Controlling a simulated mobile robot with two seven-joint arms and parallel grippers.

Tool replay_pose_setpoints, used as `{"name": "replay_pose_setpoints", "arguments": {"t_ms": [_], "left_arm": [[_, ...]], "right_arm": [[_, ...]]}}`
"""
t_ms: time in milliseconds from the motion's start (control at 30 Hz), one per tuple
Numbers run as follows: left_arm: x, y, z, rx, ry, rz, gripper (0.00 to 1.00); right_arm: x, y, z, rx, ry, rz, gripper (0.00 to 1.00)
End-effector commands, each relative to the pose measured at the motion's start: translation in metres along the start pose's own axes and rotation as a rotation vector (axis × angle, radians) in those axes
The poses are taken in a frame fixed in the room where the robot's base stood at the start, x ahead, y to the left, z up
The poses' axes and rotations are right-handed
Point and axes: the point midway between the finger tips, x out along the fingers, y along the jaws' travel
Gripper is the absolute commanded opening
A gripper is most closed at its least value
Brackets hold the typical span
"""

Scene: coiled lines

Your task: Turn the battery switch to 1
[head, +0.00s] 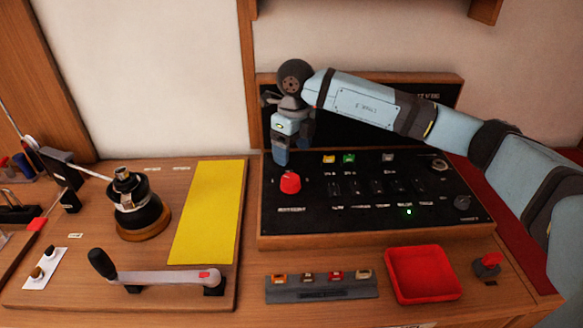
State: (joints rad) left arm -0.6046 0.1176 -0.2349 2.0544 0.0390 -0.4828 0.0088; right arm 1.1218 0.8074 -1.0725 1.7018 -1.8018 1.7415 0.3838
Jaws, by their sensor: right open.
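A red knob (289,183) sits at the left end of the black switch panel (345,213); it looks like the battery switch. The label below it is too small to read, so I cannot tell its position. My right gripper (281,157) hangs just above and behind the knob, fingers pointing down. It is open and appears apart from the knob. My left gripper is not in view.
The panel also has several small switches, coloured buttons (348,158) and a green light (408,212). A red tray (422,274) lies in front. A winch (138,205), a lever handle (150,277) and a yellow mat (208,212) are at left.

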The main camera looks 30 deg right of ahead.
Motion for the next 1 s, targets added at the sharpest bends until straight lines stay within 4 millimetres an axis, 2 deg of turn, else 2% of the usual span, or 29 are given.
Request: {"name": "replay_pose_setpoints", "arguments": {"t_ms": [100,333,1000], "left_arm": [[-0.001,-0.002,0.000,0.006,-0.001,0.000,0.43],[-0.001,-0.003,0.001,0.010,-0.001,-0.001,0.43],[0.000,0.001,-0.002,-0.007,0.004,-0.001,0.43]], "right_arm": [[-0.024,0.000,0.000,-0.001,-0.002,-0.001,0.77],[-0.049,0.000,0.000,-0.001,-0.001,0.000,0.77],[-0.052,0.000,0.000,-0.001,0.000,0.000,0.77]]}}
